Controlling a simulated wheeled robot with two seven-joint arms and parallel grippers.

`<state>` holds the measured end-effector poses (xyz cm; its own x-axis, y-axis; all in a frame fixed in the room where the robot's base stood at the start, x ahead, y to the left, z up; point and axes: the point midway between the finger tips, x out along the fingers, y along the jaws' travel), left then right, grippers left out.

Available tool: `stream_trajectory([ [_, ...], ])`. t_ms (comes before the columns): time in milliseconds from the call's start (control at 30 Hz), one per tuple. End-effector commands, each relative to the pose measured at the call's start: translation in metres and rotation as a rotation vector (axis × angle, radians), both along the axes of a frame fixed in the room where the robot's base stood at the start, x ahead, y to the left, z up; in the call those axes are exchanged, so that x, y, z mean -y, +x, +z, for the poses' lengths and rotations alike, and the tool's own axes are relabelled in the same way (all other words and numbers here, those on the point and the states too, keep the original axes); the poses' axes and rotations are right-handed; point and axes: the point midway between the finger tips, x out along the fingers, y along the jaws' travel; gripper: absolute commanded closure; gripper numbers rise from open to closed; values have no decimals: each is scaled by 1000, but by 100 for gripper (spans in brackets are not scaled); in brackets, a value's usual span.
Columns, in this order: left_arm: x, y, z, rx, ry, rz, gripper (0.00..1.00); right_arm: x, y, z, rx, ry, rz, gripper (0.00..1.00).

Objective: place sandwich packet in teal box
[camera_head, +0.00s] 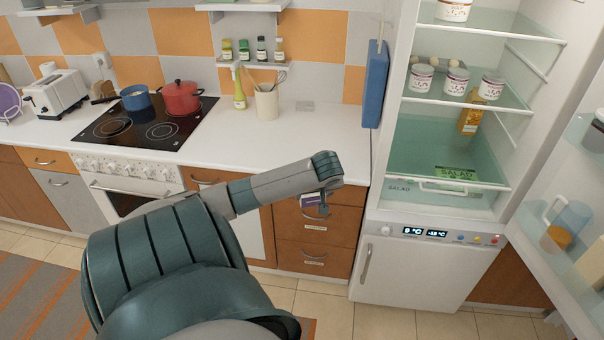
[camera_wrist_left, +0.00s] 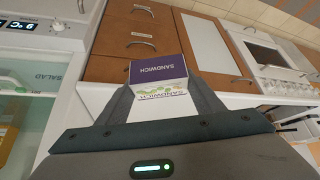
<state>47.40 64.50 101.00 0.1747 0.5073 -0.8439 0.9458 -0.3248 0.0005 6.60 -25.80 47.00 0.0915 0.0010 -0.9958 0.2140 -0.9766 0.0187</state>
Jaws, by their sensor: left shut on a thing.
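The sandwich packet (camera_wrist_left: 158,72), purple and white with "SANDWICH" printed on it, is between the two fingers of my left gripper (camera_wrist_left: 160,92) in the left wrist view. The fingers are shut on it. In the head view my left gripper (camera_head: 322,208) hangs in front of the wooden drawers, left of the fridge, and a small purple part of the packet (camera_head: 310,199) shows there. I cannot make out a separate teal box; the lower fridge compartment looks teal through its glass. My right gripper is not in view.
The open fridge (camera_head: 372,225) stands at the right, with jars on its shelf, an orange carton (camera_head: 470,118) and a green salad packet (camera_head: 456,172). Its open door (camera_head: 545,225) is at the far right. A blue board (camera_head: 376,85) hangs beside it.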

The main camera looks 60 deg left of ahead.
Motion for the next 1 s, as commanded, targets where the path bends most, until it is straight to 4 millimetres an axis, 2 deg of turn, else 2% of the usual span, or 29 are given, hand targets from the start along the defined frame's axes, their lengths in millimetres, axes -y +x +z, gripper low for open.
stream_trajectory([
  [33,15,6,4,4,0,-18,62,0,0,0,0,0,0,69],
  [267,84,42,25,10,-4,-158,62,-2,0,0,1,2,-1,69],
  [467,158,82,58,14,-6,-365,62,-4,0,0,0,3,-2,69],
  [600,216,101,86,15,-5,-528,62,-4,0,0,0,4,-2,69],
  [800,300,113,128,16,-4,-768,62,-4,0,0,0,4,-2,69],
  [1000,367,107,161,15,-2,-975,62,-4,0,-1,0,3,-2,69],
])
